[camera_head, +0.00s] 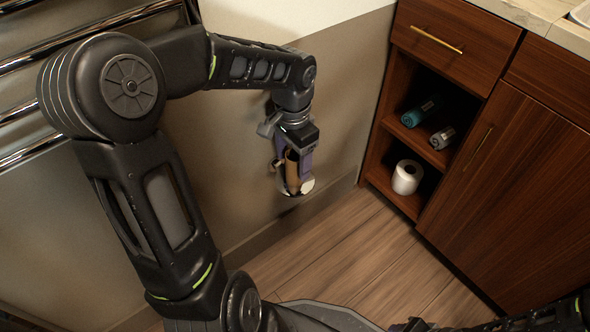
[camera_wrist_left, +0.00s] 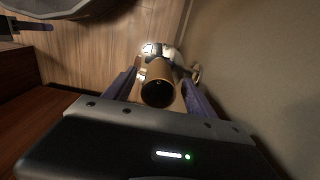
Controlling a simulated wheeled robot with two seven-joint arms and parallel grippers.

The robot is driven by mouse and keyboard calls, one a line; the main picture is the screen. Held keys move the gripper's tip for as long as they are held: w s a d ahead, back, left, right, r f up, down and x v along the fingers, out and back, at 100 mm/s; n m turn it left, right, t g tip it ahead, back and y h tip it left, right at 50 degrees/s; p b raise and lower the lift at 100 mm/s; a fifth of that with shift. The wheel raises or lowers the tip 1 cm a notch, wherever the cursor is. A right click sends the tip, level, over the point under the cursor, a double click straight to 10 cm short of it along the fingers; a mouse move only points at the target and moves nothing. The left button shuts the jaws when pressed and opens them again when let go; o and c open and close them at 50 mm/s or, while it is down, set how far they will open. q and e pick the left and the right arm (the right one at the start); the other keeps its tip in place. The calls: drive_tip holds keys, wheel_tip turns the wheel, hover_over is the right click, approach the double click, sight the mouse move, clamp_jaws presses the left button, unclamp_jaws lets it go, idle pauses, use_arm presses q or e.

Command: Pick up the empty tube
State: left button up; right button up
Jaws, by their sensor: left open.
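The empty tube (camera_head: 292,170) is a brown cardboard cylinder near the beige wall, just above a round chrome and white piece (camera_head: 296,189). In the left wrist view the tube (camera_wrist_left: 158,84) stands end-on, its dark open end towards the camera. My left gripper (camera_head: 290,172) is open, with its purple fingers on either side of the tube. I cannot tell whether either finger touches it. The fingers partly hide the tube in the head view. Part of my right arm (camera_head: 540,318) shows at the bottom right edge; its jaws cannot be made out.
A wooden cabinet on the right has open shelves. A white paper roll (camera_head: 407,177) stands on the lower shelf; a teal bottle (camera_head: 420,111) and a grey bottle (camera_head: 442,138) lie above. Chrome rails (camera_head: 30,60) are at the left. The wooden floor (camera_head: 350,255) between is clear.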

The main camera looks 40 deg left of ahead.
sight(294, 168)
use_arm(q)
wheel_tip(294, 168, down, 3)
drive_tip(key=shift+b, duration=0.4)
drive_tip(key=shift+c, duration=0.2)
drive_tip(key=c, duration=1.4)
